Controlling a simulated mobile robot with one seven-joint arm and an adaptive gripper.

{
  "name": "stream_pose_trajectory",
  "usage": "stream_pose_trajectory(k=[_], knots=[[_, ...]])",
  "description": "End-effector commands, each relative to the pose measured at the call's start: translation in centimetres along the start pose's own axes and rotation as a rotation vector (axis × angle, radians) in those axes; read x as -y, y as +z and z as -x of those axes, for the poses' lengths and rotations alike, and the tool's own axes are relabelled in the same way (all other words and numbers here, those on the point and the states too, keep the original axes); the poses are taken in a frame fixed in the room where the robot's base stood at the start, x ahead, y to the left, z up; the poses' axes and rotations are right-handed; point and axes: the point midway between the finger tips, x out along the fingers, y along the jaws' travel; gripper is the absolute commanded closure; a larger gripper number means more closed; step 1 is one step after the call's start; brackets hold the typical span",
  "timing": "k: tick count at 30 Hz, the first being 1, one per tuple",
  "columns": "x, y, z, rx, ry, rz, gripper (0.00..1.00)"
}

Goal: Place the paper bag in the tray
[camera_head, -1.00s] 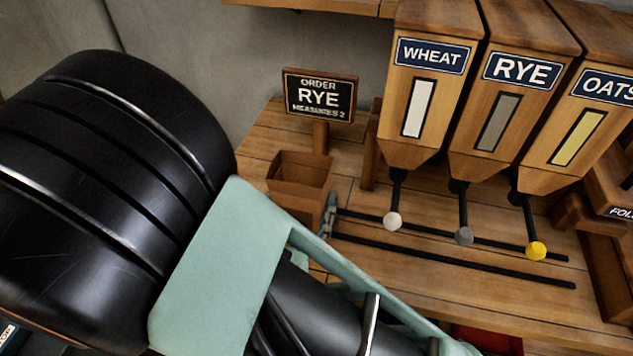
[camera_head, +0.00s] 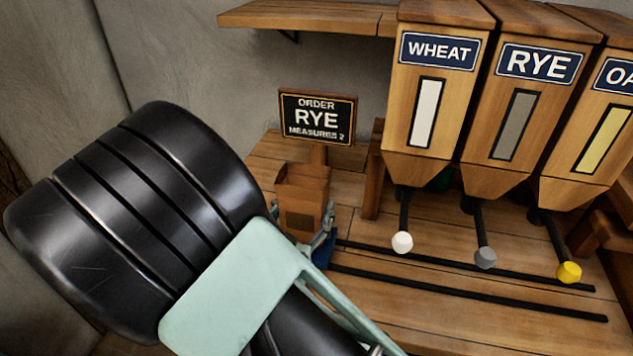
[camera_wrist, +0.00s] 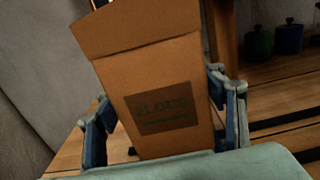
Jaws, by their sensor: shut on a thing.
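The brown paper bag (camera_head: 302,212) has an open top and a dark printed label. In the wrist view the bag (camera_wrist: 150,62) is large and leans a little, and its label reads "FLOUR". My gripper (camera_wrist: 162,112) is shut on the bag, with one blue-padded finger at each side. In the head view my gripper (camera_head: 304,228) is partly hidden behind my own arm, and only the right finger shows clearly. I cannot tell whether the bag's base touches the wooden counter. I cannot make out the tray in either current view.
Wooden hoppers marked WHEAT (camera_head: 437,100) and RYE (camera_head: 520,110), with a third at the right edge, stand over knobbed levers. Dark rails (camera_head: 470,290) run along the counter (camera_head: 450,325). An order sign (camera_head: 317,117) reading RYE stands behind the bag. A shelf (camera_head: 310,17) hangs above.

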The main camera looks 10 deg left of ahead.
Motion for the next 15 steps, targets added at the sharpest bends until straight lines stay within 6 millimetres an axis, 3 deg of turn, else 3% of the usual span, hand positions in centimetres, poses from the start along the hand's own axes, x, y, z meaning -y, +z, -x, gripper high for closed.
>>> stream_pose_trajectory(k=[6,15], knots=[[-0.1,-1.3,-1.0,0.001,-0.002,0.001,0.59],[-0.2,-4.1,-0.9,0.001,0.000,0.000,0.59]])
